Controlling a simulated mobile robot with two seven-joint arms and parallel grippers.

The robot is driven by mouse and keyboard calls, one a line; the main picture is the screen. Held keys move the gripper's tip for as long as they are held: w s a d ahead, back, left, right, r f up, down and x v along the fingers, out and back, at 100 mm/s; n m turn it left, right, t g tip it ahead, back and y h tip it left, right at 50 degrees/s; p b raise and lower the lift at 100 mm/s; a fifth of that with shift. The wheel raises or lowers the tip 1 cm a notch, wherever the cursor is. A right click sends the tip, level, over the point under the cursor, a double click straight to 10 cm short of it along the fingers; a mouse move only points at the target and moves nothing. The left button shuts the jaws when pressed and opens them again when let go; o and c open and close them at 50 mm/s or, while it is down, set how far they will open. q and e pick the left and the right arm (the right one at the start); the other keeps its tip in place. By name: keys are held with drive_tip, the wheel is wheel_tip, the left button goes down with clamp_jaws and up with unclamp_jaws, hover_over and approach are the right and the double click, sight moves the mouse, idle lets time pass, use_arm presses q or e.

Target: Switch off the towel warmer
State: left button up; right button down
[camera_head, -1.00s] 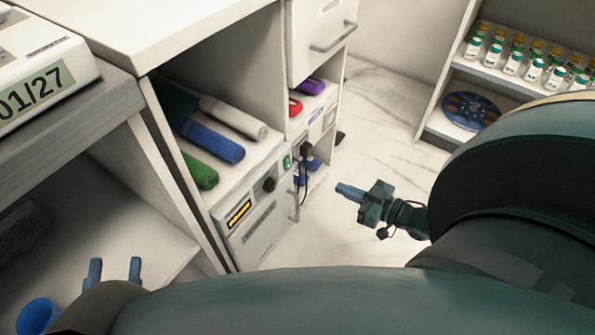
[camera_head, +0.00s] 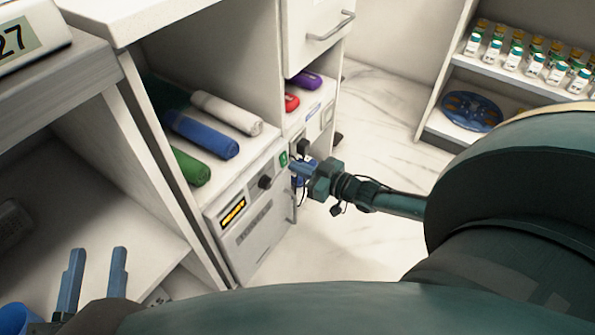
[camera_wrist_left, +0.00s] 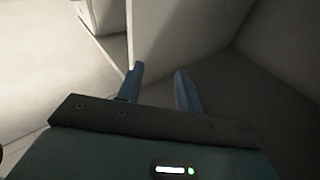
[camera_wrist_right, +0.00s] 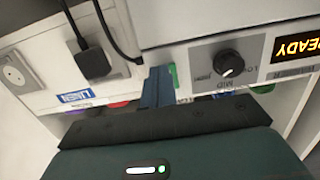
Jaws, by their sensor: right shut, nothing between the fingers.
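The towel warmer (camera_head: 250,234) is a pale box in the lower part of the white cabinet, with an amber lit display (camera_head: 233,211), a black knob (camera_head: 265,182) and a green switch (camera_head: 283,159). In the right wrist view, the display (camera_wrist_right: 297,46) reads READY and the knob (camera_wrist_right: 229,65) is plain. My right gripper (camera_head: 294,167) is shut and empty, its tips close to the green switch. The fingers (camera_wrist_right: 159,72) partly hide the green switch (camera_wrist_right: 173,76); I cannot tell whether they touch it. My left gripper (camera_head: 95,252) is open and empty at lower left.
Rolled towels, white (camera_head: 226,112), blue (camera_head: 205,137) and green (camera_head: 190,167), lie above the warmer. A black plug (camera_wrist_right: 94,62) with a cord sits in a socket beside it. A shelf with several vials (camera_head: 514,60) stands at right. A blue cup (camera_head: 14,319) is at lower left.

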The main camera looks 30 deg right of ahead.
drive_tip(key=shift+w+a, duration=0.1)
drive_tip(key=shift+w, duration=0.15)
